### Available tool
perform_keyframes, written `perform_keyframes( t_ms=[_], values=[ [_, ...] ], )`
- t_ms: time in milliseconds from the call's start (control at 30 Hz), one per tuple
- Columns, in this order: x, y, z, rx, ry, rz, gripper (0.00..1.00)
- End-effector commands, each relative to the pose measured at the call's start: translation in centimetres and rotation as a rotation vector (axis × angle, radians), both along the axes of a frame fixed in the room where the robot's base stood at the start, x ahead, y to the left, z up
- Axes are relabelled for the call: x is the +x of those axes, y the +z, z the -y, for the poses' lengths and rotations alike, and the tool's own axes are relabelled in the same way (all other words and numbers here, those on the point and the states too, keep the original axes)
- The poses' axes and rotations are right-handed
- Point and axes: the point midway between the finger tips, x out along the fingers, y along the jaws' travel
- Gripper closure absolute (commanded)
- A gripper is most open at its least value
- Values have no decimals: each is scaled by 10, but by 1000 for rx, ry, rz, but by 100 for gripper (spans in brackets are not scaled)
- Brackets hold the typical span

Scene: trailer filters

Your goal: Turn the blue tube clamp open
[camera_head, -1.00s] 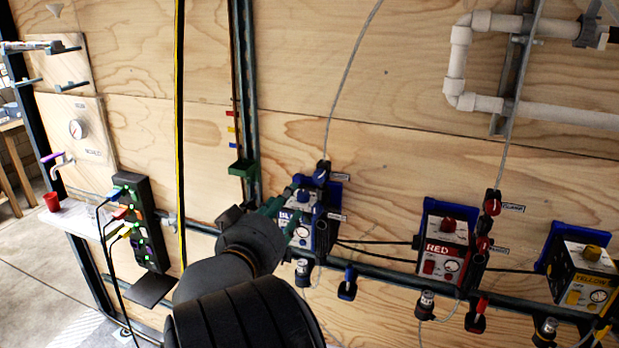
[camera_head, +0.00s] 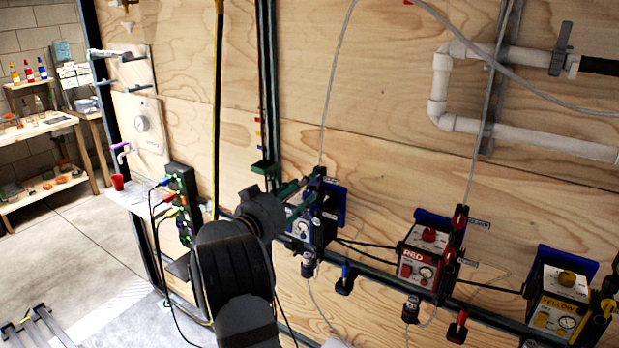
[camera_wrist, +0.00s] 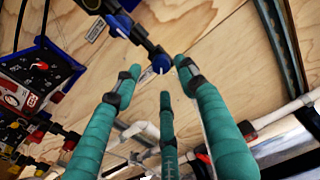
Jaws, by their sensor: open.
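The blue tube clamp (camera_head: 317,173) sits on the dark upright fitting at the blue box (camera_head: 302,226), where a thin pale tube enters from above. In the wrist view, a blue end of this fitting (camera_wrist: 160,63) shows close to the fingertips, with a second blue part (camera_wrist: 118,25) farther up it. My gripper (camera_head: 305,192) has green fingers and is just left of the clamp. In the wrist view, my gripper (camera_wrist: 160,76) is open, with its three fingertips spread around the blue end. Whether any finger touches it is unclear. My arm and fingers partly hide the blue box.
The red box (camera_head: 418,254) and yellow box (camera_head: 560,300) stand to the right on the same rail. A green holder (camera_head: 264,167) is on the post at left. Pale pipes (camera_head: 440,90) run at upper right. The plywood above the boxes is mostly clear.

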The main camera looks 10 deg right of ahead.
Motion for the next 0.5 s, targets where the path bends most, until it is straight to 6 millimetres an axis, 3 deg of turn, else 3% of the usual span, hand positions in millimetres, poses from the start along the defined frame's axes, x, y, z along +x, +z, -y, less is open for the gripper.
perform_keyframes(
  t_ms=[200, 500],
  values=[
    [21, 2, 20, -1, 1, -2, 59],
    [27, -1, 25, 0, 4, 0, 59]
  ],
)
